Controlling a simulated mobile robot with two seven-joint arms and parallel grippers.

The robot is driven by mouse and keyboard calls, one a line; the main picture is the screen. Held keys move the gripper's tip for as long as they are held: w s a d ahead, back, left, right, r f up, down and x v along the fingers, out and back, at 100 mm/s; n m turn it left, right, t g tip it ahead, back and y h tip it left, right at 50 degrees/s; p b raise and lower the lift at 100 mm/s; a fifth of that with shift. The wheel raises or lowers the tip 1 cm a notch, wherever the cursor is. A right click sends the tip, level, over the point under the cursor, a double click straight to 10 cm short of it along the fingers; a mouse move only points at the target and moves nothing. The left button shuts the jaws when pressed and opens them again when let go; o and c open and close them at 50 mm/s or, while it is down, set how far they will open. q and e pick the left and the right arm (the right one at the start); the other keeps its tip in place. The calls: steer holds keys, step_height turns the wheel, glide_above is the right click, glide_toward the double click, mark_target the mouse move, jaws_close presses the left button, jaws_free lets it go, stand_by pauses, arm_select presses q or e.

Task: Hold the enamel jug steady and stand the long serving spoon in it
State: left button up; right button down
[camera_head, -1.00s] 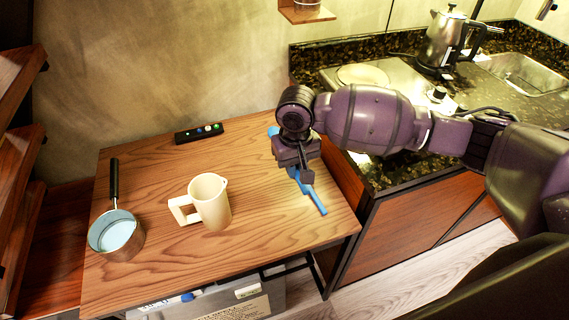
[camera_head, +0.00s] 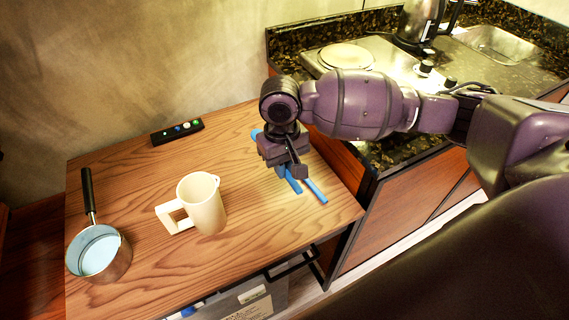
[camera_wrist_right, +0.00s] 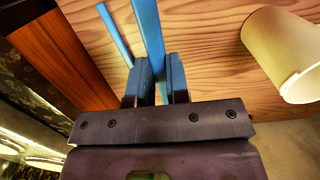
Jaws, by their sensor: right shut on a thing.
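The cream enamel jug (camera_head: 203,205) stands upright on the wooden table, its handle to the left. Its rim also shows at the right of the right wrist view (camera_wrist_right: 285,55). My right gripper (camera_head: 285,170) is at the table's right side, shut on a long blue bar that looks like the serving spoon's handle (camera_wrist_right: 148,35). A blue end (camera_head: 256,135) shows behind the gripper; most of the spoon is hidden by it. I cannot tell its height above the table. A second, thinner blue strip (camera_head: 314,190) lies beside it. My left gripper is not in view.
A saucepan (camera_head: 125,262) with a dark handle stands at the table's left. A black strip with coloured buttons (camera_head: 177,130) lies at the back. A counter with a hotplate (camera_head: 345,56) and a kettle (camera_head: 420,22) adjoins on the right. Table around the jug is clear.

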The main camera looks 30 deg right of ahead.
steer(key=shift+w+a+r, duration=0.1)
steer(key=shift+r, duration=0.25)
arm_select(q)
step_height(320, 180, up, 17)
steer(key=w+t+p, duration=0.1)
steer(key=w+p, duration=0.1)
steer(key=p, duration=1.1)
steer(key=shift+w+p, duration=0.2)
steer(key=shift+p, duration=0.15)
arm_select(e)
steer(key=w+a+r+n+t+h, duration=0.1)
steer(key=a+r+n+t+h, duration=0.5)
steer(key=a+r+n, duration=0.4)
steer(key=w+a+r+n+t+h, duration=0.2)
steer(key=a+r+n+t+h, duration=0.5)
steer(key=r+n, duration=0.6)
steer(key=shift+a+n+t, duration=0.6)
steer(key=shift+a+n, duration=0.8)
steer(key=shift+n, duration=0.6)
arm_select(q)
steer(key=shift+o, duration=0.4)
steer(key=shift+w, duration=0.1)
